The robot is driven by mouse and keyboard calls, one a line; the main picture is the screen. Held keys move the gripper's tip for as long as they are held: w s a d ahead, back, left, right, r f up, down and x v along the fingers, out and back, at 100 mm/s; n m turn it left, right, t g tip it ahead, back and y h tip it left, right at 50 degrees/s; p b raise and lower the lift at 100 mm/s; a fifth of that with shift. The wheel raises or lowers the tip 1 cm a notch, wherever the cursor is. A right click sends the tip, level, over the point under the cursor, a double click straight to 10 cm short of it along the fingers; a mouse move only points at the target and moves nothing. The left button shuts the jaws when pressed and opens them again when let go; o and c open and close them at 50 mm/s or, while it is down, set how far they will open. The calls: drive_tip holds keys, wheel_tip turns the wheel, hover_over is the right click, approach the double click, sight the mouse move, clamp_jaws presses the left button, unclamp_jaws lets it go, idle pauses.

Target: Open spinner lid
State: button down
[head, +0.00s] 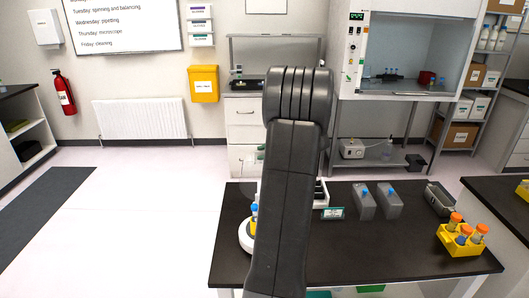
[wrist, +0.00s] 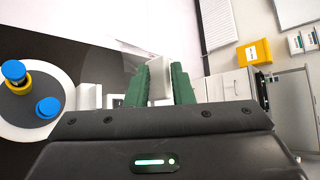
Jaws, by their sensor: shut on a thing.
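The spinner (head: 245,238) is a white round device at the left edge of the dark bench, partly hidden behind my arm in the head view. In the wrist view the spinner (wrist: 50,128) is at the left; blue-capped tubes (wrist: 15,72) show in its uncovered bowl. My gripper (wrist: 160,85) has green fingers shut on a pale block (wrist: 158,68), which looks like the lid's handle. A faint see-through edge beside it may be the lid. The fingers are to the right of the bowl in the wrist view. My arm hides them in the head view.
A yellow rack (head: 458,241) with orange-capped tubes is at the right, near a grey tray (head: 438,200). The floor to the left is clear.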

drive_tip(key=shift+s+f, duration=0.15)
drive_tip(key=shift+f, duration=0.45)
drive_tip(key=c, duration=1.5)
unclamp_jaws()
drive_tip(key=b+v, duration=0.1)
drive_tip(key=v, duration=0.6)
drive_tip(key=b+v, duration=0.1)
drive_tip(key=v, duration=0.6)
drive_tip(key=shift+r+b, duration=0.4)
drive_tip(key=shift+r, duration=0.05)
drive_tip(key=shift+a, duration=0.15)
drive_tip(key=p+x, duration=0.1)
drive_tip(key=x, duration=0.4)
drive_tip(key=p+x, duration=0.1)
drive_tip(key=x, duration=0.5)
drive_tip(key=shift+w+f, duration=0.25)
drive_tip(key=shift+w, duration=0.1)
